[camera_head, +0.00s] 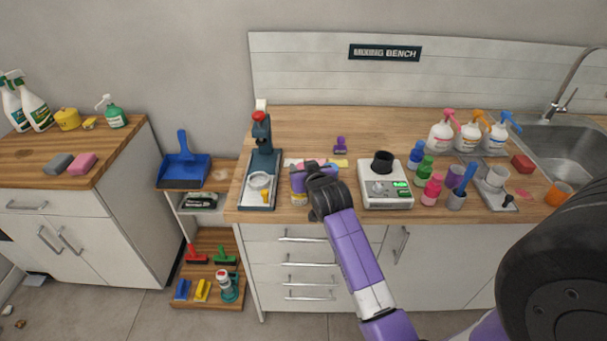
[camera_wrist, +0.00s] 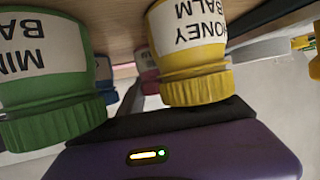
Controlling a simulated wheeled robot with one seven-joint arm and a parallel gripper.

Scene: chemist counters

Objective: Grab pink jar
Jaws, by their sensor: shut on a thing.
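My gripper (camera_head: 301,180) is over the wooden counter, shut at the top of a yellow jar (camera_head: 299,200) with a white label. In the wrist view this yellow jar (camera_wrist: 190,85) reads "HONEY BALM", appears upside down and sits against my gripper's dark front edge. A pinkish jar (camera_wrist: 149,80) shows partly behind it, farther off. A green jar (camera_wrist: 45,115) reading "MINT BALM" is large at the left of that view. In the head view a pink bottle or jar (camera_head: 433,188) stands right of the scale.
Green (camera_head: 424,170) and blue (camera_head: 416,155) containers, pump bottles (camera_head: 470,135) and a grey cup (camera_head: 456,199) crowd the right side. A small purple object (camera_head: 340,145) stands behind my gripper.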

